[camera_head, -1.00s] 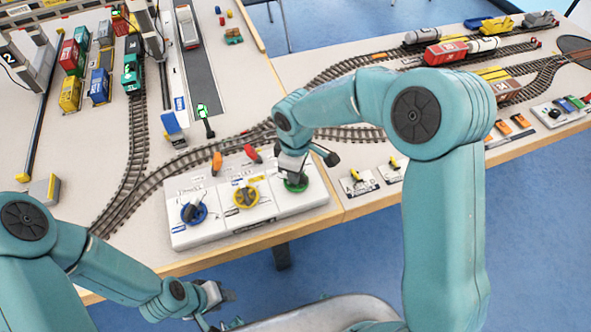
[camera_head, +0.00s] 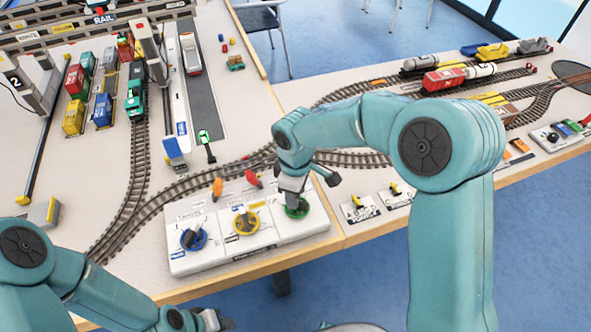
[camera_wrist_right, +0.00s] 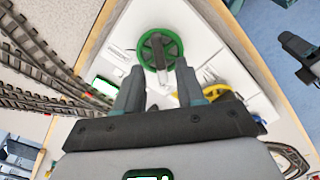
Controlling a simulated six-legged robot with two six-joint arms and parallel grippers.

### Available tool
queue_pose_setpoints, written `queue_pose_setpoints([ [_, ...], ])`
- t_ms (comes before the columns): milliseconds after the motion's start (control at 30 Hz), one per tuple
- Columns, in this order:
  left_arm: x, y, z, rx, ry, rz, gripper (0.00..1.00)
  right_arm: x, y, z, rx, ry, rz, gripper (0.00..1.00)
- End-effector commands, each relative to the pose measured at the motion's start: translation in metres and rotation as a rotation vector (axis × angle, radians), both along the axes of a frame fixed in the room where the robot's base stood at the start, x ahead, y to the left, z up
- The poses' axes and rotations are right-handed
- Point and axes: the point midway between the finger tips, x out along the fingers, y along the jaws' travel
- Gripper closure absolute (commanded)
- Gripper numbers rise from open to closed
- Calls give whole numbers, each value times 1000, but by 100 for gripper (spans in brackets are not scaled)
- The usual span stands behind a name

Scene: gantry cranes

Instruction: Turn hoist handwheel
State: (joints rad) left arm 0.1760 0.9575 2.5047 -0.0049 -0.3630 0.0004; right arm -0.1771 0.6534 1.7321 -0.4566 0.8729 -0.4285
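A white control box (camera_head: 245,257) at the front edge of the table carries a blue handwheel (camera_head: 194,238), a yellow handwheel (camera_head: 246,223) and a green handwheel (camera_head: 297,212). I cannot read which one is labelled hoist. My right gripper (camera_head: 293,195) points down at the green wheel and partly hides it. In the right wrist view the green wheel (camera_wrist_right: 160,48) lies just beyond the fingertips. My left gripper (camera_head: 213,322) is at the bottom edge, partly cut off.
Curved track (camera_head: 190,186) with a green locomotive (camera_head: 134,95) lies further back. Small yellow-lever switches (camera_head: 359,208) sit right of the box.

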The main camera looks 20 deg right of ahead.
Motion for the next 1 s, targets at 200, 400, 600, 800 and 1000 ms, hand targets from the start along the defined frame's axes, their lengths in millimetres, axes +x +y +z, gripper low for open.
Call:
queue_pose_setpoints([
  [200,0,0,0,0,0,0,57,1,0,60,2,-8,0,62],
  [400,0,0,2,0,0,0,57,1,1,108,2,-6,1,62],
  [600,0,0,4,0,0,0,57,0,0,135,2,-3,2,62],
  [800,0,0,4,0,0,0,57,0,0,141,1,-2,1,62],
  [1000,0,0,4,0,0,0,57,0,0,141,1,-2,1,62],
])
